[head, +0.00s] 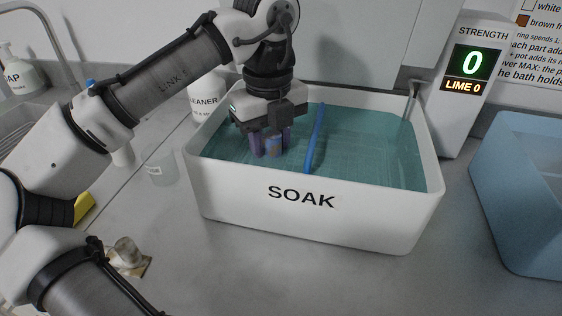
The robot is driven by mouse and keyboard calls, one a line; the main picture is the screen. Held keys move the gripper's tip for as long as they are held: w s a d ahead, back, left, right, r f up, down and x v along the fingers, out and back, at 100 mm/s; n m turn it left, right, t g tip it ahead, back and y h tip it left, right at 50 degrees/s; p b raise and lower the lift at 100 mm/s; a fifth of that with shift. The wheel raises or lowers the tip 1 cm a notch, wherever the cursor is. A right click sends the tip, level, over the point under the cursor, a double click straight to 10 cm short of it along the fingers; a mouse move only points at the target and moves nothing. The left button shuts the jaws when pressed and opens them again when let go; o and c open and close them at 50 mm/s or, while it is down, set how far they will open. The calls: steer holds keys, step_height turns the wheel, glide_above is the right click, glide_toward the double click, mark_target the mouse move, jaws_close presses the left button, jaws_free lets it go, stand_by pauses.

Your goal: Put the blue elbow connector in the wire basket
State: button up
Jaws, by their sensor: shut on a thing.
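My gripper (271,146) points down into the white bath marked SOAK (318,222), left of its middle, with its fingertips low at the teal liquid (365,150). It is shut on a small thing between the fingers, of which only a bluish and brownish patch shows. I cannot tell whether this is the blue elbow connector. I see no other elbow connector. No wire basket can be made out clearly; faint grid lines show in the liquid. A long blue bar (315,140) lies across the bath, just right of my gripper.
A strength display (472,62) reads 0 and LIME 0, behind right. A blue bin (517,180) stands right of the bath. A cleaner bottle (205,95), a clear cup (161,170) and a small glass piece on a tan pad (130,258) are left. The front counter is clear.

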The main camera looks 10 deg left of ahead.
step_height(320, 180, down, 5)
steer(key=shift+r, duration=0.1)
steer(key=w, duration=0.4)
steer(key=shift+f, duration=0.65)
steer(key=shift+f, duration=0.1)
steer(key=o, duration=0.9)
steer(key=shift+o, duration=0.2)
step_height(320, 180, up, 12)
steer(key=p, duration=0.1)
